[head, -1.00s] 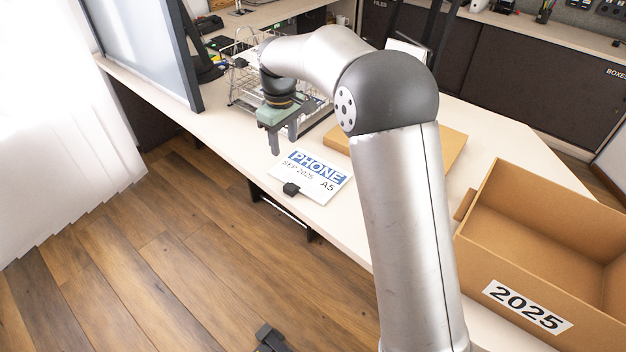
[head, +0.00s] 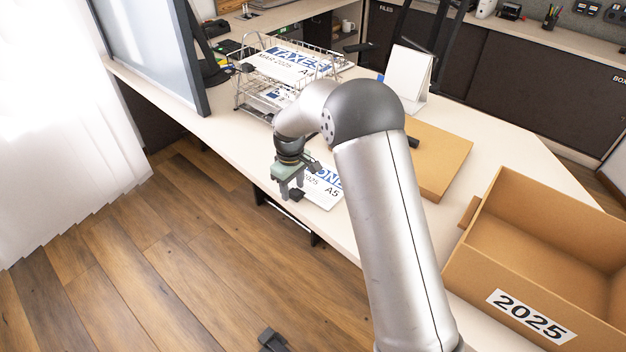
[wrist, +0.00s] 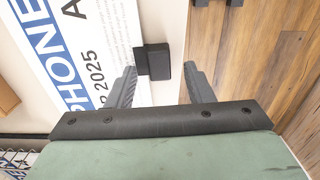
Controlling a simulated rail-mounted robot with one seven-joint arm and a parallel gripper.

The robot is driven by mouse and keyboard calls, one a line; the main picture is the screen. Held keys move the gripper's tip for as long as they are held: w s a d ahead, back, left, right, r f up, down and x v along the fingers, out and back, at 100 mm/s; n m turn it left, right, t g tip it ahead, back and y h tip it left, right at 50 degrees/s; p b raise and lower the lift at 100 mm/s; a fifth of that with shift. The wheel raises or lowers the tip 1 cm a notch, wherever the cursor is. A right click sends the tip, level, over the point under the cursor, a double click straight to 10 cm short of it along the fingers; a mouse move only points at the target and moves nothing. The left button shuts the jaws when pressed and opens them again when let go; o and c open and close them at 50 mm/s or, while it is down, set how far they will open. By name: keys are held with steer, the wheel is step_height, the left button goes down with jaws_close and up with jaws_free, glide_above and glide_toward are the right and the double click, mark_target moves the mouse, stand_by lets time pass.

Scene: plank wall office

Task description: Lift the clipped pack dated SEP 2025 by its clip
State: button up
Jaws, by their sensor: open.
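The pack dated SEP 2025 (head: 323,197), headed PHONE and marked A5, lies flat at the desk's front edge, partly hidden by my arm in the head view. It also shows in the wrist view (wrist: 100,30). Its black clip (wrist: 153,62) sits on the edge facing the floor; in the head view the clip (head: 297,195) is close beside my fingers. My gripper (head: 288,190) is open and empty, pointing down at the clip. In the wrist view my gripper (wrist: 160,69) has one finger on each side of the clip in the picture. I cannot tell whether they touch it or are level with it.
A wire tray rack (head: 240,92) holds a TAXES pack (head: 300,66) behind my gripper. A flat cardboard piece (head: 440,160) lies right of my arm. An open box labelled 2025 (head: 480,262) stands at the right. Open floor (head: 180,270) lies in front of the desk.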

steer(key=shift+f, duration=0.3)
jaws_close()
steer(key=shift+r, duration=0.15)
steer(key=shift+r, duration=0.2)
step_height(320, 180, up, 2)
steer(key=shift+r, duration=0.1)
steer(key=s+r+b, duration=0.2)
steer(key=s+r, duration=0.8)
steer(key=s, duration=0.4)
steer(key=shift+r, duration=0.1)
